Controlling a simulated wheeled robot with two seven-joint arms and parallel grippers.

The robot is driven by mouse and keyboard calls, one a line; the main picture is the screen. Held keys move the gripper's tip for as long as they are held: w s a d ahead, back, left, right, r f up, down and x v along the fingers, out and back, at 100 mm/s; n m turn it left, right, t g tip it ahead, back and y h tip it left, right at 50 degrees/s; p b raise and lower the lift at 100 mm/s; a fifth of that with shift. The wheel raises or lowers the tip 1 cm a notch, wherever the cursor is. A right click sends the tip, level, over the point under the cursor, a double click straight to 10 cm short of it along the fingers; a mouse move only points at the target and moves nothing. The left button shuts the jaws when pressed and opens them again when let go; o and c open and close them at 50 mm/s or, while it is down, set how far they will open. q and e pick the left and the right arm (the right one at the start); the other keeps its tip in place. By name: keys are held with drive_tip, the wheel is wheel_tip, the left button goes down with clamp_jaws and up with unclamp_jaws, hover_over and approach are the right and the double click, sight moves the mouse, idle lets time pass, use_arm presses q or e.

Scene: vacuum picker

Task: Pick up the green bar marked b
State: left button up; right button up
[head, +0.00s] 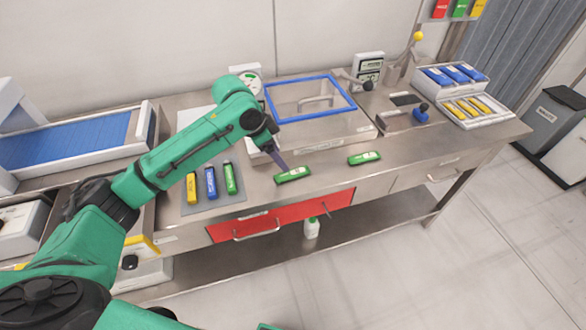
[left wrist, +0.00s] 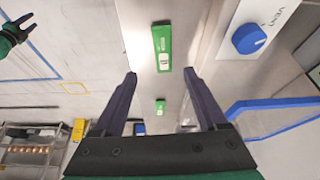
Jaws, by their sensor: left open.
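A green bar (head: 292,174) with a white label lies on the steel bench just below my left gripper (head: 283,163). A second green bar (head: 364,158) lies farther right, and a third green bar (head: 230,178) lies on the grey mat. I cannot read the marking b on any of them. In the left wrist view the gripper (left wrist: 160,73) is open and empty. The nearer green bar (left wrist: 162,48) shows just beyond its fingertips, and a smaller, farther one (left wrist: 160,106) shows between the fingers. Part of my right gripper (left wrist: 20,28) shows at the top left; its jaw state is unclear.
A yellow bar (head: 191,188) and a blue bar (head: 211,182) share the mat. A clear box with a blue frame (head: 310,97) stands behind. A blue knob (left wrist: 248,38) is close by in the wrist view. Trays of blue and yellow bars (head: 465,92) stand right.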

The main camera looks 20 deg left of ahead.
sight(292, 173)
use_arm(q)
drive_tip(key=x, duration=0.4)
drive_tip(key=p+x, duration=0.1)
drive_tip(key=x, duration=0.1)
drive_tip(key=w+p+x, duration=0.1)
drive_tip(key=x, duration=0.1)
drive_tip(key=shift+a, duration=0.2)
drive_tip(key=shift+s+d+f, duration=0.1)
drive_tip(key=shift+f, duration=0.25)
drive_tip(key=shift+s, duration=0.1)
drive_tip(key=c, duration=0.9)
clamp_jaws()
use_arm(e)
drive_tip(key=shift+w+a+r, duration=0.1)
drive_tip(key=shift+w+r, duration=0.05)
drive_tip(key=shift+r, duration=0.4)
drive_tip(key=shift+w+a+r, duration=0.1)
drive_tip(key=shift+r, duration=0.45)
